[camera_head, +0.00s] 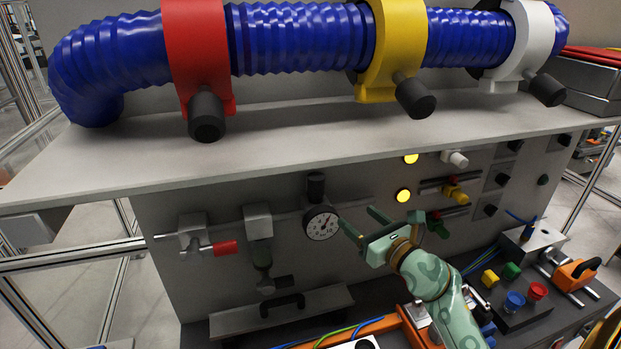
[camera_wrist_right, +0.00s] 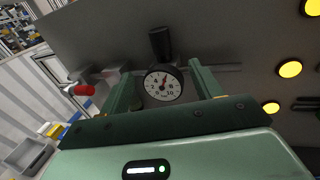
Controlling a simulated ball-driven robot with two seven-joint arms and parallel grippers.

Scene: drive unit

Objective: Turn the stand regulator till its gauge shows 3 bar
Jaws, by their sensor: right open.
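The stand regulator has a black knob (camera_head: 316,186) above a round white gauge (camera_head: 322,224) on the grey panel. In the right wrist view the knob (camera_wrist_right: 160,43) stands upright above the gauge (camera_wrist_right: 163,84). The needle points near the top of the dial, seemingly between 4 and 6; the exact reading is too small to tell. My right gripper (camera_head: 356,214) is open and empty, just right of the gauge in the head view. In the wrist view its fingers (camera_wrist_right: 163,76) appear on either side of the gauge, with the knob beyond them. My left gripper is not in view.
A shelf (camera_head: 300,150) with a blue hose (camera_head: 300,40) and coloured clamps overhangs the panel. A red-handled valve (camera_head: 225,248) and a filter unit (camera_head: 259,225) sit left of the gauge. Lit yellow lamps (camera_head: 403,195) and coloured knobs are to the right.

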